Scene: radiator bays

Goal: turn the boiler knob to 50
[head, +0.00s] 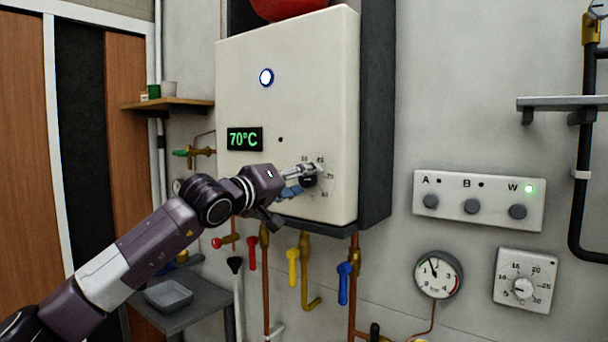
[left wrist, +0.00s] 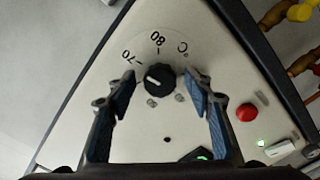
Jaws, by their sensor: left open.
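The boiler (head: 290,60) is a white wall box with a green display (head: 245,139) reading 70°C. Its black knob (left wrist: 160,79) sits on a round dial marked 70, 80 and °C in the left wrist view. The knob's white mark points toward the 70. My left gripper (head: 307,174) is at the dial on the boiler's front. Its blue-padded fingers are open on either side of the knob, with a visible gap to each side. In the head view the gripper partly hides the knob and dial. My right gripper is not in view.
A red button (left wrist: 246,112) is on the boiler in the left wrist view. Valves with red, yellow and blue handles (head: 344,283) hang below. To the right are a switch panel (head: 480,190), a gauge (head: 439,274) and a thermostat dial (head: 523,287).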

